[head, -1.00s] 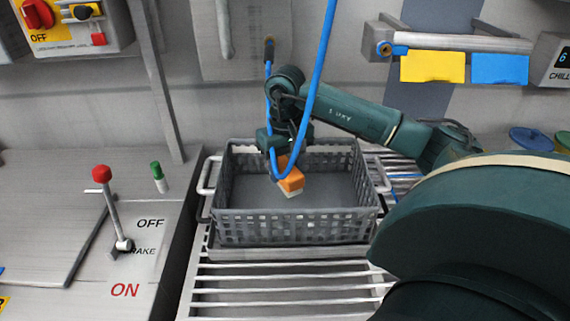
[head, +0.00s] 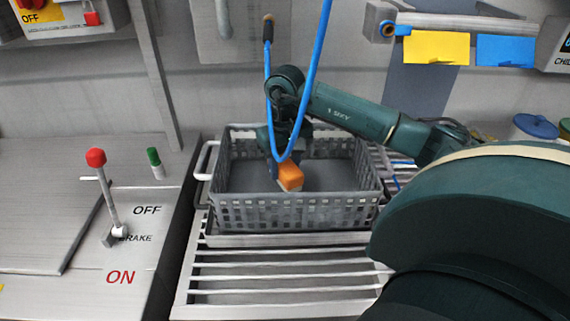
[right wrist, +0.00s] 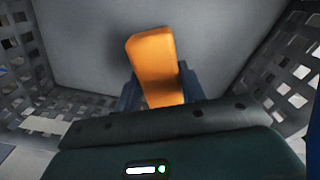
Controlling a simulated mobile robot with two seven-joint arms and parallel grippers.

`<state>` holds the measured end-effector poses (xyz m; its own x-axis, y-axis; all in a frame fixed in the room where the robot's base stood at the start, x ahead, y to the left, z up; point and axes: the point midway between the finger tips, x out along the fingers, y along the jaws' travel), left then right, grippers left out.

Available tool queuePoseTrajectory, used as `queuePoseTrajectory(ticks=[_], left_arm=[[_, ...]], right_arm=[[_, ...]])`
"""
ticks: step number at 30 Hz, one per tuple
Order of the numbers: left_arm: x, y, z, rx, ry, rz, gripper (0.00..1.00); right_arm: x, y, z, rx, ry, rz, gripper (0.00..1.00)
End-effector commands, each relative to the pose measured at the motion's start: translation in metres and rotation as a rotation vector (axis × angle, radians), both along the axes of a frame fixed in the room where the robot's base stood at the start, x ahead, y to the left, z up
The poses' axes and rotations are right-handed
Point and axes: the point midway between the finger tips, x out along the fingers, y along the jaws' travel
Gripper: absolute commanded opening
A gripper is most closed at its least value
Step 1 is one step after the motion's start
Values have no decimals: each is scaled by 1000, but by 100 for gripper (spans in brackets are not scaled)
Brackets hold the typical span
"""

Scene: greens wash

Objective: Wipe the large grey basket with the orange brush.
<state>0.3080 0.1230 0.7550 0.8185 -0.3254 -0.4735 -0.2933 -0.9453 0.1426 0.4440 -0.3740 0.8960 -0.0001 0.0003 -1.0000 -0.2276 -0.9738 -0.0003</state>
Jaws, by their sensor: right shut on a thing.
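The large grey basket (head: 290,217) has lattice walls and stands on the slatted metal rack. My right gripper (head: 279,167) reaches down into it and is shut on the orange brush (head: 290,175). The brush shows a pale underside in the head view. In the right wrist view the brush (right wrist: 157,66) sticks out from between the fingers, above the basket's plain grey floor (right wrist: 90,45). I cannot tell whether the bristles touch the floor. The gripper's fingers are partly hidden behind the blue hose in the head view. My left gripper is not in view.
A blue hose (head: 316,75) hangs in front of my right wrist. To the left is a metal panel with a red-knobbed lever (head: 97,160) and a green knob (head: 154,158). Bare rack slats (head: 270,285) lie in front of the basket. Yellow (head: 436,47) and blue cards hang behind.

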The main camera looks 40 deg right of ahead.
Motion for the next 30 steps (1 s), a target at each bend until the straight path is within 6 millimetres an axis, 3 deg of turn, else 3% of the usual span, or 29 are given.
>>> queuePoseTrajectory(ticks=[30], left_arm=[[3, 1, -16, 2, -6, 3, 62]], right_arm=[[0, 0, -20, 0, 0, -1, 16]])
